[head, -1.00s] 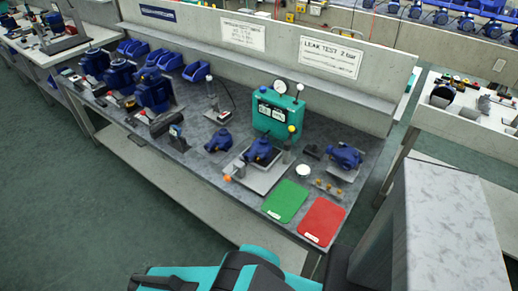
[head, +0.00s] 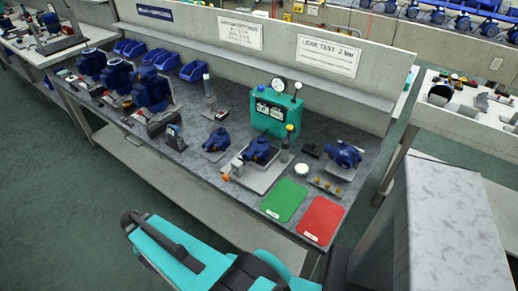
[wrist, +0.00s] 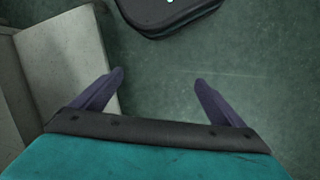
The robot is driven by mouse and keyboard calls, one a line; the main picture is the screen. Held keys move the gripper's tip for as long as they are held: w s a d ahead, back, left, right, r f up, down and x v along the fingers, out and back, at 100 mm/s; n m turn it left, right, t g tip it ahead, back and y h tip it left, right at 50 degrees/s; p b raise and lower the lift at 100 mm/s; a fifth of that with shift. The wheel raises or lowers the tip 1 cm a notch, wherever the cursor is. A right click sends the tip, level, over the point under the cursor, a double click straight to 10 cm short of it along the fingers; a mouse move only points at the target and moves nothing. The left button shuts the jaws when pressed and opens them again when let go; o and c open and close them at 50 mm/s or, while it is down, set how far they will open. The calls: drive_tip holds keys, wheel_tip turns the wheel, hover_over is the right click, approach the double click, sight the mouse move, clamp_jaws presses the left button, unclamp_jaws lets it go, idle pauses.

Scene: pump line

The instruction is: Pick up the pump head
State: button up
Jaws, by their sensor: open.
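Several blue pump parts stand on the grey workbench, and I cannot tell for certain which is the pump head. One blue part (head: 217,140) sits on a small grey plate left of the green tester. Another blue part (head: 258,149) sits on the light plate in front of the tester. A third blue part (head: 343,155) is to the right on its own plate. My gripper (wrist: 159,77) is open and empty, with green floor between its fingers in the wrist view. The head view shows my teal arm at the bottom, in front of the bench and apart from the parts.
The green leak tester (head: 275,109) with a gauge stands near the back wall. A green mat (head: 284,200) and a red mat (head: 319,219) lie at the front right edge. Larger blue pumps (head: 150,92) and blue bins are at the left. Floor before the bench is clear.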

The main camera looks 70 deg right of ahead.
drive_tip(key=w+d+r+m+t, duration=0.1)
drive_tip(key=w+d+r+m, duration=0.1)
drive_tip(key=d+r, duration=0.35)
drive_tip(key=w+d+r+m, duration=0.1)
drive_tip(key=d+r+m, duration=0.2)
drive_tip(key=d, duration=0.6)
wheel_tip(320, 180, up, 26)
drive_tip(key=m+h+b, duration=0.3)
drive_tip(key=m+h, duration=0.1)
drive_tip(key=m, duration=0.7)
hover_over(259, 143)
drive_tip(key=w+a, duration=0.2)
drive_tip(key=a, duration=0.3)
drive_tip(key=shift+d+f, duration=0.15)
drive_tip(key=shift+f, duration=0.05)
drive_tip(key=shift+f, duration=0.15)
drive_tip(key=shift+p+x, duration=0.75)
drive_tip(key=shift+x, duration=3.45)
drive_tip(key=shift+w, duration=0.1)
drive_tip(key=shift+d+f, duration=0.1)
drive_tip(key=shift+f, duration=0.05)
